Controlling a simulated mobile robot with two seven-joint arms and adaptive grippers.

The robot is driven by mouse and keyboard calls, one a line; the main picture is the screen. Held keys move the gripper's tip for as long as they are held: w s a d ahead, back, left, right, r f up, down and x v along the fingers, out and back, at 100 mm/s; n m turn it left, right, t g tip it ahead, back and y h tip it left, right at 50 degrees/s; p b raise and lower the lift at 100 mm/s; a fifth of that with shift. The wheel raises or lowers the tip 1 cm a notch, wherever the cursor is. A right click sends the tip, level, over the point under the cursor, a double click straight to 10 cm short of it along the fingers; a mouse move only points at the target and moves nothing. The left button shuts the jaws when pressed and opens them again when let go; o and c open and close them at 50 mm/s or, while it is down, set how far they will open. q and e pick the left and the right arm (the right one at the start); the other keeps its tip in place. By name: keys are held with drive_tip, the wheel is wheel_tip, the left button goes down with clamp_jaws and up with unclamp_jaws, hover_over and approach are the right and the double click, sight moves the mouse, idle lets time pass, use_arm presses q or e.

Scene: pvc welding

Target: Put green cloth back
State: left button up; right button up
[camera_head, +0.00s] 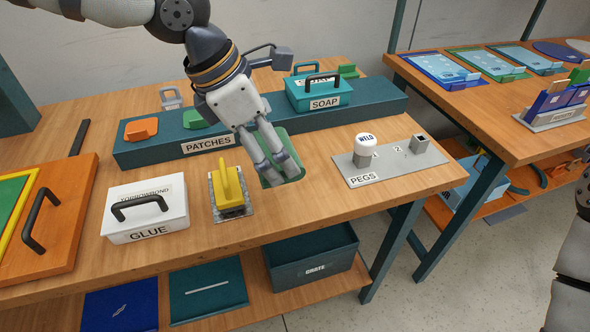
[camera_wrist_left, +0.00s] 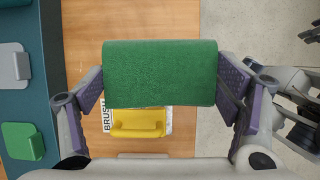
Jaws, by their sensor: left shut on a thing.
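My left gripper (camera_head: 284,172) comes down from the upper left over the workbench and is shut on the green cloth (camera_head: 296,158). In the left wrist view the cloth (camera_wrist_left: 160,72) spans flat between the two fingers, with a finger pad at each side edge. It appears held above the wooden top, to the right of the yellow brush (camera_head: 228,188). In the left wrist view the cloth partly covers the brush's grey pad with the BRUSH label (camera_wrist_left: 108,118).
A teal ledge (camera_head: 160,152) labelled PATCHES runs behind, bearing an orange block (camera_head: 141,129), a green block (camera_head: 200,118) and the SOAP box (camera_head: 320,92). The white GLUE box (camera_head: 146,212) stands left, the grey PEGS plate (camera_head: 400,165) right. A teal crate (camera_head: 312,258) sits below.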

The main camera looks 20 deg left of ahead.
use_arm(q)
drive_tip(key=b, duration=0.1)
hover_over(297, 184)
drive_tip(key=a, duration=0.1)
drive_tip(key=f, duration=0.7)
drive_tip(key=shift+s+a, duration=0.1)
drive_tip(key=shift+s, duration=0.3)
wheel_tip(297, 184, down, 2)
drive_tip(key=shift+f, duration=0.15)
use_arm(e)
drive_tip(key=s+f+g, duration=0.1)
drive_tip(key=s+f, duration=0.1)
drive_tip(key=shift+s+f, duration=0.3)
drive_tip(key=shift+s, duration=0.05)
use_arm(q)
drive_tip(key=o, duration=1)
drive_tip(key=shift+f, duration=0.1)
drive_tip(key=shift+o, duration=0.2)
